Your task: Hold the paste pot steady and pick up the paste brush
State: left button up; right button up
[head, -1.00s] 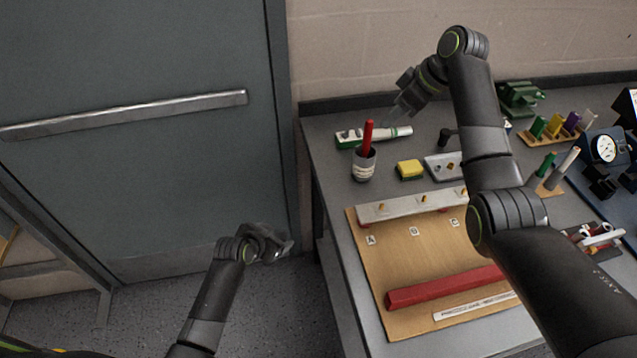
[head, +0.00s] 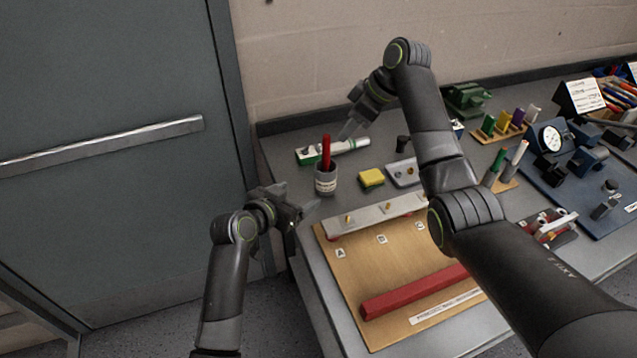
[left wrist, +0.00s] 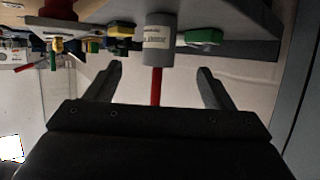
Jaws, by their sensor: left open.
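The paste pot (head: 326,182) is a small grey pot with a white label, upright on the bench near its left edge. The red handle of the paste brush (head: 326,152) stands up out of it; its lower end is hidden inside. My left gripper (head: 310,212) is open and empty, in front of the pot and apart from it. In the left wrist view, which looks upside down, the pot (left wrist: 159,42) and red handle (left wrist: 157,86) lie ahead, between the lines of the two fingers (left wrist: 160,75). My right gripper (head: 350,130) is behind and right of the pot, its opening unclear.
A green-and-white tube (head: 345,146) lies behind the pot. A yellow sponge (head: 371,177) and a grey plate with holes (head: 403,173) are to its right. A wooden board (head: 345,275) with a metal bar and a red bar fills the front. A grey door stands at left.

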aim_at(319, 183)
pick_arm(q)
jog(key=x, duration=1.3)
jog(key=shift+a, duration=0.1)
jog(key=c, duration=1.2)
